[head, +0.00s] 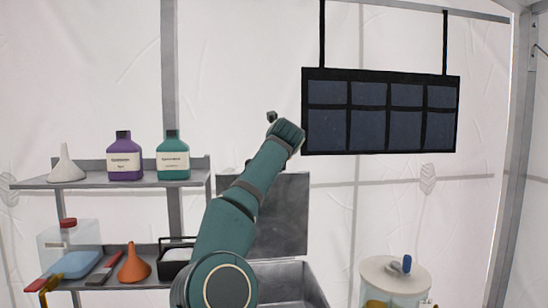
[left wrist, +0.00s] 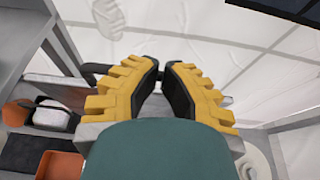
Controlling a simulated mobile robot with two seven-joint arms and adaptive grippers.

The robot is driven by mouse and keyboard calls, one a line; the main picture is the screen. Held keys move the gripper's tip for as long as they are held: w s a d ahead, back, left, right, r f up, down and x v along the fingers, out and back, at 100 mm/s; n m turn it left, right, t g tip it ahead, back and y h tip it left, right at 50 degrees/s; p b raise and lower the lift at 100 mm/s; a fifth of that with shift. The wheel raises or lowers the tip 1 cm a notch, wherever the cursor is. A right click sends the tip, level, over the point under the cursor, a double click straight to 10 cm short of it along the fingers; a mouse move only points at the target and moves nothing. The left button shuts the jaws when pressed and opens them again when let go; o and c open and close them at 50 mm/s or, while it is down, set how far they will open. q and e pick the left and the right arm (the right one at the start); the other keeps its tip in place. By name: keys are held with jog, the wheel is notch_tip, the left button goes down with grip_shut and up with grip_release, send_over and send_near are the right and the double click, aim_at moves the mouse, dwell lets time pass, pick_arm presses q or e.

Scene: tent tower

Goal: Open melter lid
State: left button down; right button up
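A grey box (head: 290,282) stands at the bottom centre of the head view. A flat grey panel (head: 282,222) stands upright at its back like a raised lid. I cannot tell for certain that this is the melter. My left arm crosses in front of box and panel. My left gripper (head: 272,117) is mostly hidden behind its own wrist, above the panel's top edge. In the left wrist view, its yellow fingers (left wrist: 162,66) lean together with a narrow gap at the tips. A dark bar shows behind them; no grasp on it is visible. My right gripper is out of view.
A white round container (head: 378,272) with a blue handle stands at the lower right. A dark panel (head: 382,112) hangs at upper right.

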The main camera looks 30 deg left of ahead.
pick_arm(q)
jog(key=shift+s+r, duration=0.1)
jog(key=v, duration=1.1)
jog(key=shift+s+d, duration=0.25)
jog(key=shift+s, duration=0.05)
